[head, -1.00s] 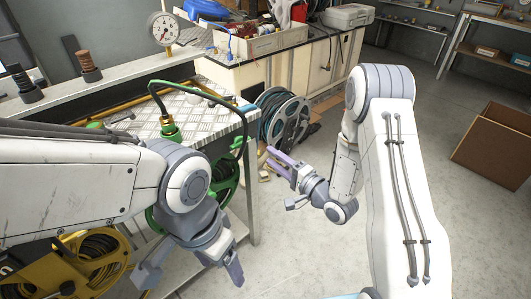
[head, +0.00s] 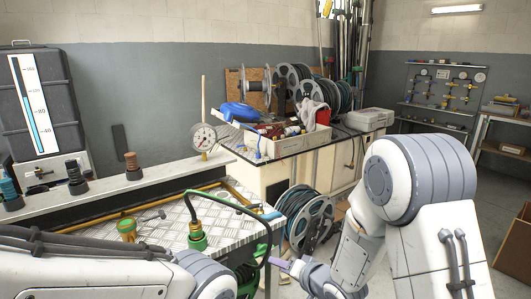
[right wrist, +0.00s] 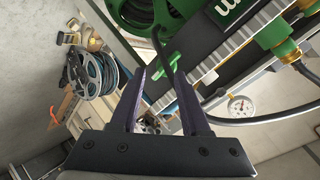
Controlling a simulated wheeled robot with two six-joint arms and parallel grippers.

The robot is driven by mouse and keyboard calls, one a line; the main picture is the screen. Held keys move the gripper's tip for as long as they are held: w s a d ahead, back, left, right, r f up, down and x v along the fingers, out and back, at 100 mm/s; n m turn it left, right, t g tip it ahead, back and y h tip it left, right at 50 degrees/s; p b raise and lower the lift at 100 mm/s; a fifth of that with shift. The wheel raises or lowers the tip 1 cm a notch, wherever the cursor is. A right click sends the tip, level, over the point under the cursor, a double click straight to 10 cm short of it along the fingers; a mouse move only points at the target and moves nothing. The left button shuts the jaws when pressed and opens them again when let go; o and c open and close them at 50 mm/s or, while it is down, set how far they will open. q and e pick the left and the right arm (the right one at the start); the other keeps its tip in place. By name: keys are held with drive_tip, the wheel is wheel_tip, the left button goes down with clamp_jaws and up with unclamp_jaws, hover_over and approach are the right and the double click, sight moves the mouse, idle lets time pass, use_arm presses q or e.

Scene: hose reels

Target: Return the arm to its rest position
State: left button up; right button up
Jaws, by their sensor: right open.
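My right arm comes in at the right of the head view, bent at the elbow. Its gripper (head: 274,263) shows only as purple fingers low in the middle, beside the front corner of the metal workbench (head: 165,232). In the right wrist view both dark purple fingers of this gripper (right wrist: 161,74) stand apart with nothing held. A black hose and a green handle (right wrist: 168,70) show beyond the fingers. My left arm (head: 90,278) lies across the lower left of the head view; its gripper is below the picture.
A green-fitted hose (head: 196,236) arches over the workbench. A pressure gauge (head: 203,138) stands on the ledge behind. A cardboard box (head: 515,250) stands at the right. A green reel (right wrist: 150,12) is close to the right gripper.

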drive_tip(key=s+r+n+g+h+p, duration=0.1)
drive_tip(key=s+r, duration=0.4)
drive_tip(key=s, duration=0.5)
drive_tip(key=s+r+n+g+h+p, duration=0.2)
drive_tip(key=s+r+n+g, duration=0.3)
drive_tip(key=s, duration=0.5)
drive_tip(key=s+r+n+g+h+p, duration=0.2)
drive_tip(key=s+r+n+g+p, duration=0.2)
drive_tip(key=s, duration=0.6)
drive_tip(key=shift+s+r+n, duration=0.4)
drive_tip(key=shift+r+n, duration=0.2)
drive_tip(key=shift+r, duration=0.05)
